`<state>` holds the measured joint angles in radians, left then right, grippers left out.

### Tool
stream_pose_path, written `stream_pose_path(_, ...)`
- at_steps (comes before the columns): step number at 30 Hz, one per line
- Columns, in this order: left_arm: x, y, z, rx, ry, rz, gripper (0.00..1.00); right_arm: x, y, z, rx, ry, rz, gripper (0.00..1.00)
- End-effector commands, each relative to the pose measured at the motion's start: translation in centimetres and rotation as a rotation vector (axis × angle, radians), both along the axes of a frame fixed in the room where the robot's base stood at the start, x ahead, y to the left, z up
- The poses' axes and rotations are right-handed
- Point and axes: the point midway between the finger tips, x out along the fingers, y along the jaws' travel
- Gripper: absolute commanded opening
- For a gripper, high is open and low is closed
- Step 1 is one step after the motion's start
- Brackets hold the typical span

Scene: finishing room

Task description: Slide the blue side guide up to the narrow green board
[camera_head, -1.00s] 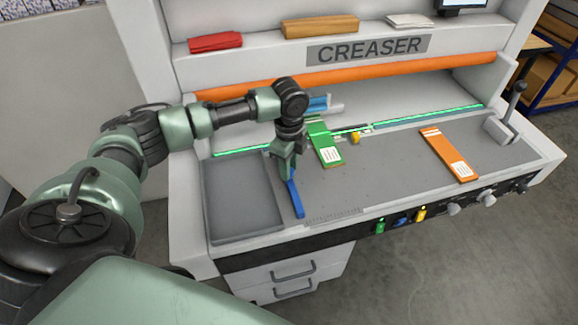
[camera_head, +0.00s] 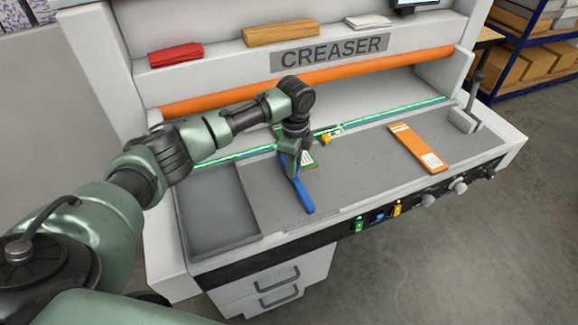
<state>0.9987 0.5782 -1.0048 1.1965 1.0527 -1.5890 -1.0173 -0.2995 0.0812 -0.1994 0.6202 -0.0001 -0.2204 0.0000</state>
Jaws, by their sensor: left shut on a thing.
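The blue side guide (camera_head: 303,196) is a long bar lying on the grey bed of the creaser, pointing toward the front edge. My left gripper (camera_head: 291,172) is shut on its rear part from above. The narrow green board (camera_head: 309,161) lies just right of the guide and is mostly hidden behind my gripper. The guide appears to be right beside the board's left edge. I cannot tell whether they touch. My right gripper is not in view.
A grey tray recess (camera_head: 215,212) is left of the guide. An orange board (camera_head: 417,148) lies on the right of the bed, with clear room before it. A yellow piece (camera_head: 325,140) sits behind the green board. A lever (camera_head: 474,95) stands at the far right.

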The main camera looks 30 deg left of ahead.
Motion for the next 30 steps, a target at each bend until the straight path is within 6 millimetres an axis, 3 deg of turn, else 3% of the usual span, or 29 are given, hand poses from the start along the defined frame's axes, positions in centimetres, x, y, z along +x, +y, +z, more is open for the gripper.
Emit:
stream_pose_path(3,-0.2,0.1,-0.2,0.004,0.006,0.001,0.0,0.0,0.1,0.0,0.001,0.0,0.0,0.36)
stream_pose_path(4,-0.2,0.1,-0.2,0.004,0.006,0.001,0.37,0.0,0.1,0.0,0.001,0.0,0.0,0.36)
stream_pose_path(6,-0.2,0.1,-0.1,0.004,0.006,0.001,0.5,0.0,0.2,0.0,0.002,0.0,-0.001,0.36)
stream_pose_path(17,-0.1,0.1,0.3,0.002,0.003,0.001,0.5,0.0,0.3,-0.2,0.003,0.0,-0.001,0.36)
stream_pose_path(30,0.0,0.0,6.7,0.003,0.003,0.001,0.5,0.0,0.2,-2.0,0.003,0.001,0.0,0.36)
